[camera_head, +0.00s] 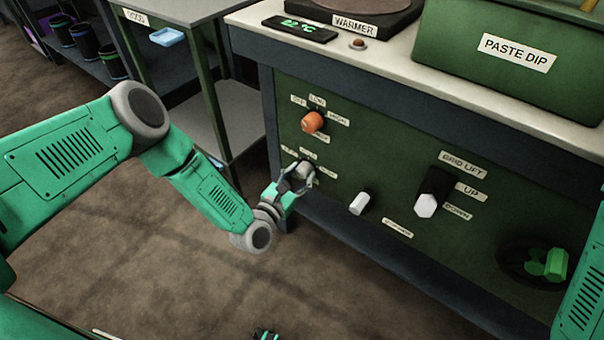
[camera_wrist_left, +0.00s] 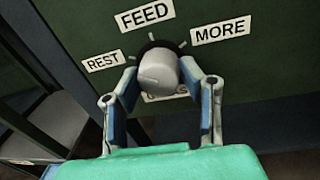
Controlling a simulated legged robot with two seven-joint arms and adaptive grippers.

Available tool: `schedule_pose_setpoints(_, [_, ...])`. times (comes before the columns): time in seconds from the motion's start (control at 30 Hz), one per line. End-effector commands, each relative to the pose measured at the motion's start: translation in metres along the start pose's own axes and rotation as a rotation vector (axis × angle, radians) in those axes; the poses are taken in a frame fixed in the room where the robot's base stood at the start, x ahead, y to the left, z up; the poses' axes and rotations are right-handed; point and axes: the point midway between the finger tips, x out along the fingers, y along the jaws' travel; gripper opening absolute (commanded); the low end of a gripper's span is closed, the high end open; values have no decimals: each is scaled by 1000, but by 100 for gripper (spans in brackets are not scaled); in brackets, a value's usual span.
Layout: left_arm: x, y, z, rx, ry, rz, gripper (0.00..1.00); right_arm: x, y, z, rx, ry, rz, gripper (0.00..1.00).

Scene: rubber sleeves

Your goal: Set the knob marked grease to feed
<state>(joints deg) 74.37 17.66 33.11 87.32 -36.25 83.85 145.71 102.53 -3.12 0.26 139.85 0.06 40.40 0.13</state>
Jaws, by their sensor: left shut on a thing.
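The grease knob is a grey round knob (camera_wrist_left: 158,70) on the dark green cabinet front, with the labels REST, FEED (camera_wrist_left: 145,15) and MORE around it. The label below it is mostly hidden by the knob and fingers. Its pointer mark is not clear enough to tell its setting. In the head view the knob (camera_head: 306,168) is at the lower left of the panel. My left gripper (camera_head: 298,176) is shut on it, and in the wrist view the two fingers (camera_wrist_left: 160,88) press its left and right sides.
An orange knob (camera_head: 313,122) sits just above. A white knob (camera_head: 359,203) and the GRID LIFT switch (camera_head: 432,193) are to the right, with a green handwheel (camera_head: 548,264) further right. A green side table (camera_head: 184,14) stands left. The floor in front is clear.

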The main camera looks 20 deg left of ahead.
Motion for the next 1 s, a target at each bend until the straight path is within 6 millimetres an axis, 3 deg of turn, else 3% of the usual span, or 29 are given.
schedule_pose_setpoints(0.27, [2,-2,0,143,-17,-1,6,8,0,0,0,0,0,50])
schedule_pose_setpoints(1.0, [2,-3,0,798,-72,2,6,24,0,1,0,0,0,50])
